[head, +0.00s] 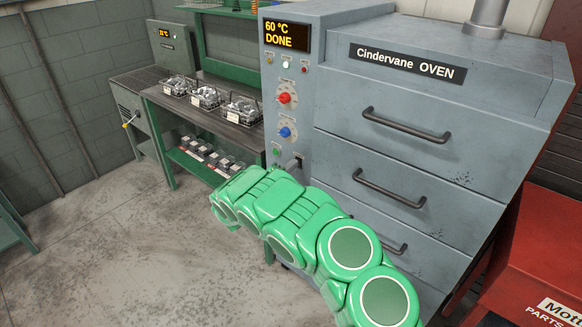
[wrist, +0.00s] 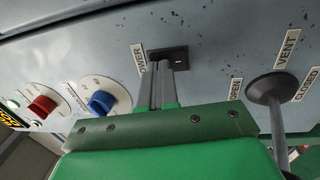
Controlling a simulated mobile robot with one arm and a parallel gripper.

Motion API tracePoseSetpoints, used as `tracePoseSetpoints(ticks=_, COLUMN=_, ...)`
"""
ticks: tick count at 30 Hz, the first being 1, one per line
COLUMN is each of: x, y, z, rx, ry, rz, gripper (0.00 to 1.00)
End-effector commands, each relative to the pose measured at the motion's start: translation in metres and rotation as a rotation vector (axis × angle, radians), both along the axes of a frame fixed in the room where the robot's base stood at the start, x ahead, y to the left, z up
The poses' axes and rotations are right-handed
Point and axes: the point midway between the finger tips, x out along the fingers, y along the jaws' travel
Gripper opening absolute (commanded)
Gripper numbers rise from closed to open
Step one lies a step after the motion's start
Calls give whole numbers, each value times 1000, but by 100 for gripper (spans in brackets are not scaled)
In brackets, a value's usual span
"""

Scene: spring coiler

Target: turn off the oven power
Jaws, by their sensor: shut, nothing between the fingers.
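The oven (head: 420,110) shows "60 °C DONE" on its lit display (head: 287,36). In the wrist view the power switch (wrist: 181,57) sits on a dark plate beside a label that seems to read POWER. My gripper (wrist: 162,64) is shut and empty, its grey fingertips at the plate and covering part of it. I cannot tell whether they touch it or which way the switch is set. In the head view a small green patch (head: 276,152) shows below the blue knob.
The vent lever (wrist: 266,90) stands just right of my gripper, between OPEN and CLOSED labels. The blue knob (wrist: 106,102) and red knob (wrist: 42,107) are to the left. A bench (head: 220,122) with wire baskets and a red cabinet (head: 535,245) flank the oven.

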Motion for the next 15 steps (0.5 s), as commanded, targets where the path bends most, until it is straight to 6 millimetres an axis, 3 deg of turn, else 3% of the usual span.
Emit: tracePoseSetpoints(ticks=15, x=8, y=-9, z=7, rx=76, ry=71, rz=-3, gripper=0)
